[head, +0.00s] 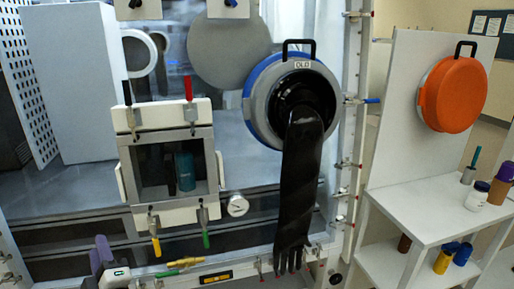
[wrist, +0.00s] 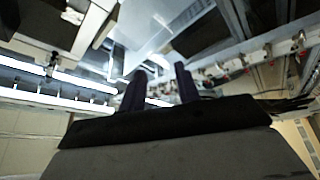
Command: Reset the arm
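My gripper (wrist: 160,85) shows in the wrist view with its two dark fingers apart. Nothing is held between them. In the head view my gripper (head: 100,254) is low at the left, with purple-grey fingers, in front of the glovebox's lower edge. It appears clear of the small door chamber (head: 202,150) above and to its right. The rest of my arm is mostly out of the head view.
A black glove (head: 300,190) hangs from a round port marked OLD (head: 262,100). A yellow-handled tool (head: 180,264) is right of my gripper. An orange round cover (head: 452,95) is on a white panel; a white shelf (head: 425,208) holds bottles.

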